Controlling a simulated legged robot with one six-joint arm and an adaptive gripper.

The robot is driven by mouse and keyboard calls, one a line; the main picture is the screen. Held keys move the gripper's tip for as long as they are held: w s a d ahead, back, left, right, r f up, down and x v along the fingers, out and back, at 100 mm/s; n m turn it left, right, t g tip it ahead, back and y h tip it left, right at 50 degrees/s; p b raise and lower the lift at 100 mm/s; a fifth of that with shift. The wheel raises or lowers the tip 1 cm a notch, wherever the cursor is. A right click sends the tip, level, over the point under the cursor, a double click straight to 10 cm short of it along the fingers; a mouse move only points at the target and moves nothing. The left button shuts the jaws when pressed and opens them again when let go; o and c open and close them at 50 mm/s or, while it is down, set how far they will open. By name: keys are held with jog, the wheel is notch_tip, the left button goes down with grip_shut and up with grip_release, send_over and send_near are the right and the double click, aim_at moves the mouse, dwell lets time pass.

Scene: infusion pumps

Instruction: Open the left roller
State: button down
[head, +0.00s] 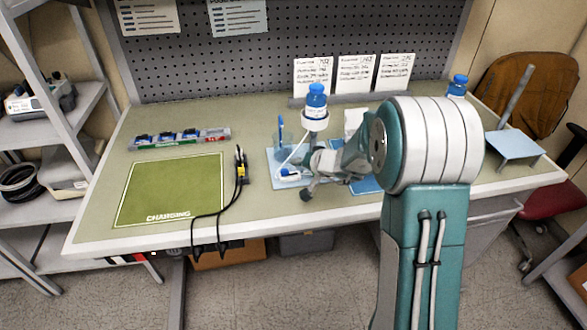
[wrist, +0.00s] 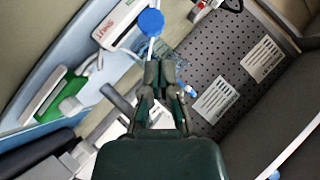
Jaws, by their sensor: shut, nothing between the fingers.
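A small white-and-blue piece (head: 288,172), which looks like the left roller, lies on the light blue tray (head: 279,155), joined to a white tube. I cannot tell its setting. A blue-topped bottle (head: 316,95) stands above the same tray. My gripper (head: 307,192) is low over the tray's front part, just right of and below that piece. Contact cannot be told. In the wrist view my gripper (wrist: 160,68) is shut and empty. A round blue part (wrist: 150,22) on a white stem shows beyond its fingertips.
A green charging mat (head: 172,190) lies at left, with a battery tray (head: 180,139) behind it. Black cables (head: 240,170) hang over the front edge. A second blue-topped bottle (head: 458,85) is partly hidden behind my arm. A pegboard (head: 180,60) closes the back.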

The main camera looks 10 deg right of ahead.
jog(key=shift+w+d+v, duration=0.5)
jog(key=shift+d+v, duration=0.15)
jog(key=shift+v, duration=4.95)
jog(key=s+a+r+n+g, duration=0.2)
jog(key=s+a+r, duration=0.2)
jog(key=s, duration=0.3)
jog(key=s+a+r+n+g, duration=0.25)
jog(key=s+a, duration=0.25)
jog(key=s, duration=0.3)
jog(key=s+d+r+h, duration=0.1)
jog(key=s+d+h, duration=0.1)
jog(key=s, duration=0.5)
jog(key=s+d+r+h, duration=0.1)
jog(key=s+d+h, duration=0.2)
jog(key=s, duration=0.4)
jog(key=shift+s+r+m+h, duration=0.25)
jog(key=shift+r+m+h, duration=0.1)
jog(key=shift+h, duration=0.55)
